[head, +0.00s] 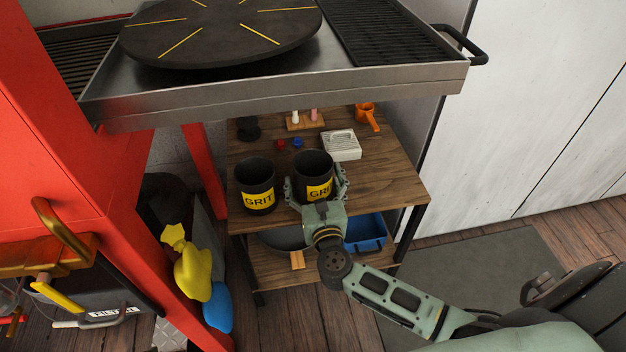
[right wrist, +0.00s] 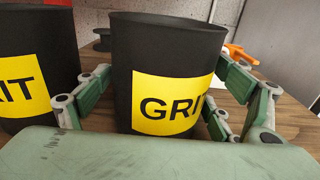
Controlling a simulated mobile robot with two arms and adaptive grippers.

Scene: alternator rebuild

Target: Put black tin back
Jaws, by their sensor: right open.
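Two black tins with yellow GRIT labels stand upright side by side on the wooden shelf top (head: 390,178). The right-hand black tin (head: 313,163) is between the spread fingers of my right gripper (head: 316,190), which is open around it. In the right wrist view this tin (right wrist: 165,60) fills the middle, with a finger on each side; I cannot tell whether they touch it. The left-hand black tin (head: 256,175) stands just left of the gripper, and its label also shows at the left edge of the right wrist view (right wrist: 25,85). My left gripper is not in view.
A steel grill tray (head: 280,91) overhangs the shelf's back. A blue bin (head: 366,232) and a dark pan sit on the lower shelf. The shelf's right side is clear.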

